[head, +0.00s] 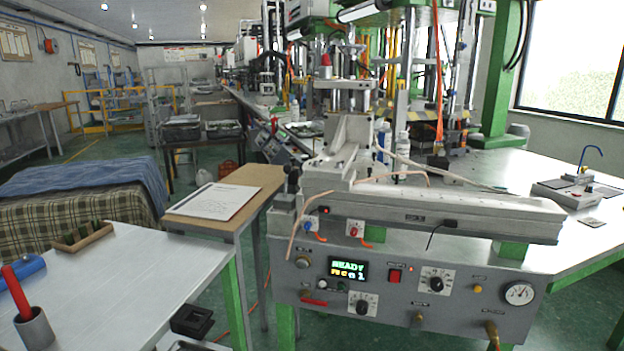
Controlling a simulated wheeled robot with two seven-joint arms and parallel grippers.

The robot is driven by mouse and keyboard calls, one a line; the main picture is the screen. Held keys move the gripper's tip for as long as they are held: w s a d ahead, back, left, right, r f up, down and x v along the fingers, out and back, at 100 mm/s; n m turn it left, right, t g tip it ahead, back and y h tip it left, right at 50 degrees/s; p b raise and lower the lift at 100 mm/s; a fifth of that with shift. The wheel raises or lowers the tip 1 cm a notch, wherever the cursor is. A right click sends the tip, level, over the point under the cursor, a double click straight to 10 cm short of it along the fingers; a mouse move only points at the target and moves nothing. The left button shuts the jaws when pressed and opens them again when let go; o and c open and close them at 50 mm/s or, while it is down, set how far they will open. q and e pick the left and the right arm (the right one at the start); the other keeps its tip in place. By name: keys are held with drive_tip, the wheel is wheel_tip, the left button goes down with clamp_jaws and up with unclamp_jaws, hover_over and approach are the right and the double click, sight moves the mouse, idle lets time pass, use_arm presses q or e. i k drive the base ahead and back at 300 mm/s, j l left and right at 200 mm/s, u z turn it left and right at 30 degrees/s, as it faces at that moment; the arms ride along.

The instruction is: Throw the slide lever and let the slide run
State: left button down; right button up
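The grey wax injection machine (450,258) stands right of centre, with a long pale slide rail (450,205) across its top. A grey carriage block (345,150) sits toward the rail's left end, under an upright press column. A thin black bent rod (436,235) hangs at the rail's front. A red handle (314,301) is low on the panel's left. I cannot tell which is the slide lever. The display (348,269) reads READY. Neither gripper is in view.
A white table (140,280) at left holds a wooden rack (82,238) and a grey cup (34,328) with a red tool. A wooden stand (240,180) carries papers beside the machine. A dark open box-like object (192,321) is low between table and machine.

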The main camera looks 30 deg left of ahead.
sight(287, 168)
drive_tip(key=i+j+u, duration=0.2)
drive_tip(key=i+u, duration=0.5)
drive_tip(key=i, duration=0.2)
drive_tip(key=i+u, duration=0.35)
drive_tip(key=i, duration=0.1)
